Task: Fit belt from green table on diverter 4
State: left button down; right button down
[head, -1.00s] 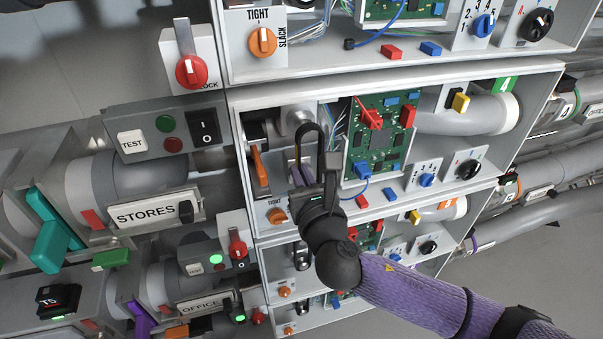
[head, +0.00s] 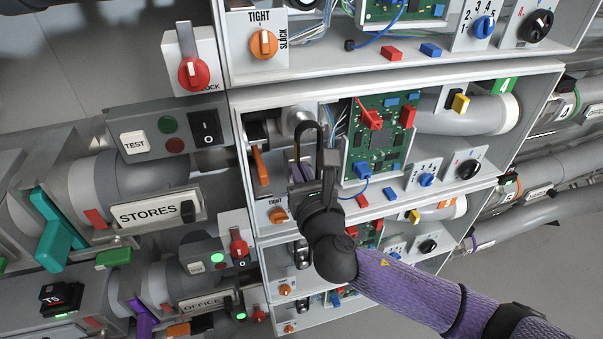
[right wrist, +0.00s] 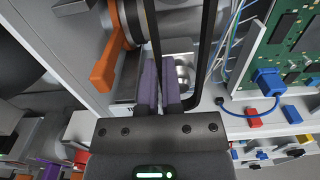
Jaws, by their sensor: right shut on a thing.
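The black belt (head: 309,127) is a loop inside the open middle box (head: 540,88), which has a green tag at its upper right. My right gripper (head: 299,172) is at the box's left bay, its purple fingers shut on the belt's lower end. In the right wrist view, the gripper (right wrist: 161,82) has belt strands (right wrist: 207,45) running up on both sides. The belt's upper end arches beside a grey pulley (head: 299,121); I cannot tell if it is seated. A silver round part (right wrist: 184,76) lies behind the fingers. My left gripper is out of view.
An orange lever (head: 260,166) stands just left of the fingers. An orange TIGHT knob (head: 278,215) is below. A circuit board (head: 378,138) with a blue wire is close on the right. Similar boxes lie above and below.

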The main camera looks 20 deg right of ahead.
jog(key=shift+w, duration=0.25)
jog(key=shift+w, duration=0.3)
jog(key=shift+w, duration=0.2)
dwell(0.4)
jog(key=shift+r, duration=0.1)
dwell(0.4)
jog(key=shift+p, duration=0.3)
